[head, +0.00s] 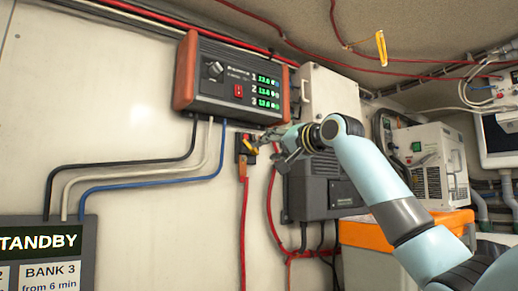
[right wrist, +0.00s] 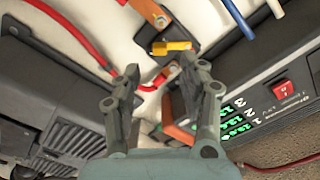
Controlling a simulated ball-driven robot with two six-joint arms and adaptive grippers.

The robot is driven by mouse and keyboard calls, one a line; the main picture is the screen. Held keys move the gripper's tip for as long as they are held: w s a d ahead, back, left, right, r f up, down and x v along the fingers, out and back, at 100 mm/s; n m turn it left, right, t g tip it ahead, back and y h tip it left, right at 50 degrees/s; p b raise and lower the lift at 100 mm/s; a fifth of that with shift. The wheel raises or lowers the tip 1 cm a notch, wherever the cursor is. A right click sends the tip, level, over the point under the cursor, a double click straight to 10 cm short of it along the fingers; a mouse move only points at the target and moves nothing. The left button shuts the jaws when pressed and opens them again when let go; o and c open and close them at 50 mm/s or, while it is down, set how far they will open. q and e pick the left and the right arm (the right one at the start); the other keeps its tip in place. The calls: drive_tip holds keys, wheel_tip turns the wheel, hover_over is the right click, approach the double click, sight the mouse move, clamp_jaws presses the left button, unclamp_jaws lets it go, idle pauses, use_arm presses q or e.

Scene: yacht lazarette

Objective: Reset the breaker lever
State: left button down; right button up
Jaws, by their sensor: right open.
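The breaker (head: 239,145) is a small black block on the cream wall under the display box, with a red cable below it. Its yellow lever (head: 252,147) points to the right in the head view. In the right wrist view the yellow lever (right wrist: 172,47) lies across the black breaker body (right wrist: 185,22), just beyond the fingertips. My right gripper (head: 272,143) reaches in from the right, close beside the breaker. In the right wrist view the gripper (right wrist: 160,82) is open, with nothing between its fingers. My left gripper is out of view.
The display box (head: 238,80) with red end cheeks hangs just above the breaker. A dark finned unit (head: 318,190) and a pale box (head: 330,95) are to the right. Red cables (head: 270,200) run below. The left wall is mostly clear.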

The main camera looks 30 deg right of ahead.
sight(257, 151)
drive_tip(key=w, duration=0.4)
drive_tip(key=shift+w+a+p, duration=0.1)
drive_tip(key=shift+a+p, duration=0.2)
drive_tip(key=shift+p, duration=0.05)
drive_tip(key=shift+w, duration=0.55)
drive_tip(key=shift+s, duration=0.1)
drive_tip(key=shift+c, duration=1.2)
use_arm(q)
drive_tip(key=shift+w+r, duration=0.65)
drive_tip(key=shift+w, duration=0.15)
use_arm(e)
drive_tip(key=shift+a, duration=0.1)
clamp_jaws()
